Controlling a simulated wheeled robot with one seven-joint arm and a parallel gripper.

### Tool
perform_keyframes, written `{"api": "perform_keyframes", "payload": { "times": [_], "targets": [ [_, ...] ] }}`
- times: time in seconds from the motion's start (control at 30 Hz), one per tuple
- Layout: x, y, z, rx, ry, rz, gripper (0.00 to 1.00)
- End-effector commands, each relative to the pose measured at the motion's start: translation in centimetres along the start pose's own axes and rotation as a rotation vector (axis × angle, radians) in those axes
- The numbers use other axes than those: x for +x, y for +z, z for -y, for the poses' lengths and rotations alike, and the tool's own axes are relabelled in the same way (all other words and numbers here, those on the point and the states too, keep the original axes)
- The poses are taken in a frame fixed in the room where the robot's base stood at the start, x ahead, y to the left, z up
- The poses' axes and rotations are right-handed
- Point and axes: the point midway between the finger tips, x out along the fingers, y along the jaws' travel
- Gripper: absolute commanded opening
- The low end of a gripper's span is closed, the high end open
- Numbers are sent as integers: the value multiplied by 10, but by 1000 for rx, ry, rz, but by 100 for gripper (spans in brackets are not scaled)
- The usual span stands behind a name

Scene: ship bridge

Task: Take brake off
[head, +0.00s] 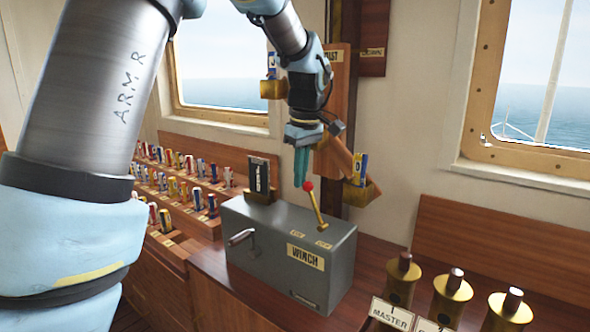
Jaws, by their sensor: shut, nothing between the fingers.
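A grey box labelled WINCH (255,262) stands on the wooden counter. A brass lever (316,208) with a red knob (308,186) rises from its top and tilts towards the upper left. Two small labels lie on the box top near the lever's base, too small to read. A metal crank handle (240,238) sticks out of the box's left front face. My gripper (301,182) points down, with its teal fingers shut and empty. Its tips are just left of the red knob in the picture; I cannot tell whether they touch it.
A dark upright plate (259,180) stands on the box's back left. Wooden racks (190,222) with several coloured cylinders are at left. Brass holders (403,279) with labels such as MASTER stand at front right. A wooden post with brass brackets (361,190) rises behind my gripper.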

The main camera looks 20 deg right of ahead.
Motion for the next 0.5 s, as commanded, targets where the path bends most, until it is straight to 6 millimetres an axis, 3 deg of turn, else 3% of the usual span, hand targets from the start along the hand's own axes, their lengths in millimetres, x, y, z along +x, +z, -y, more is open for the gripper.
{"api": "perform_keyframes", "payload": {
  "times": [0.5],
  "targets": [
    [-2,5,-1,5,-5,-29,0]
  ]
}}
